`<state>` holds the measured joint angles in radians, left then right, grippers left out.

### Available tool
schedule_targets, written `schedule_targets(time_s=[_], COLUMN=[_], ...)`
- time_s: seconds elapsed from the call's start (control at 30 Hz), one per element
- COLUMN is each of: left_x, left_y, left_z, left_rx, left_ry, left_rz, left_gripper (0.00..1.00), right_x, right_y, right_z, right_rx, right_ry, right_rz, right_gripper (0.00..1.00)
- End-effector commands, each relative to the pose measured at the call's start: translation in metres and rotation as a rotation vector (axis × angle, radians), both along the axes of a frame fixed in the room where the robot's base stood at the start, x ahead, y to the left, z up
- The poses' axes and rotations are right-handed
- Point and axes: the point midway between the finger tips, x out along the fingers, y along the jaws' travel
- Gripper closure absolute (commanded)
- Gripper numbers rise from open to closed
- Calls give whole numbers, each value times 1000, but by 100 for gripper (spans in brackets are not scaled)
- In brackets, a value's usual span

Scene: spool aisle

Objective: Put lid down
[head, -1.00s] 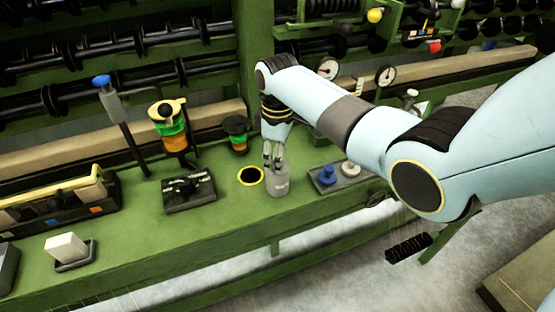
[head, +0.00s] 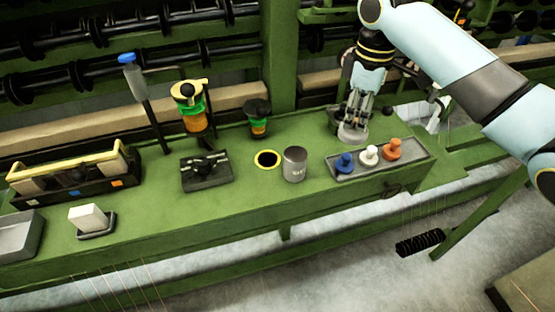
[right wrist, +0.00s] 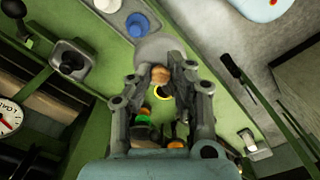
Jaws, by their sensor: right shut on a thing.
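My right gripper (head: 356,112) is shut on a grey round lid (head: 352,134), behind the peg tray and right of the canister. In the right wrist view the fingers (right wrist: 162,82) close around a tan knob, with the lid's grey disc (right wrist: 158,47) beyond it. The lid is at or just above the green bench (head: 235,205); I cannot tell whether it touches. The grey canister (head: 294,166) stands upright and open on the bench, apart from the lid. My left gripper is not in view.
A tray (head: 345,176) with blue, white and orange knobbed pieces stands in front of the lid. A yellow-ringed hole (head: 267,159) is left of the canister. A black fixture (head: 206,173) and a spool (head: 258,122) stand farther left. A gauge (right wrist: 8,117) shows in the wrist view.

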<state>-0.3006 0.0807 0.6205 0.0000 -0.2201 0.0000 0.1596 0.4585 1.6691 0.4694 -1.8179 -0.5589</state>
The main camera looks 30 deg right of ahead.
Motion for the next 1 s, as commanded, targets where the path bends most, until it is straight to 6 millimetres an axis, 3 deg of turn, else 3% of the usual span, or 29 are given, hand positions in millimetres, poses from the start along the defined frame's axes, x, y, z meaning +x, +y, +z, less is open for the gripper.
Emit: schedule_targets(time_s=[0.17,0.4,0.57,0.67,1.0], left_x=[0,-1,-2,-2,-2], left_y=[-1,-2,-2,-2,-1], left_z=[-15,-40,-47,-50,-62], left_rx=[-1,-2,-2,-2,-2], left_ry=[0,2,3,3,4], left_rz=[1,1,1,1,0], left_gripper=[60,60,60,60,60], right_x=[0,1,4,13,76], right_y=[29,96,124,135,184], right_z=[-24,-60,-69,-78,-126], right_rx=[9,14,10,9,8], right_ry=[3,5,6,8,8], right_rz=[-34,-59,-57,-55,-53], right_gripper=[100,100,100,100,100])
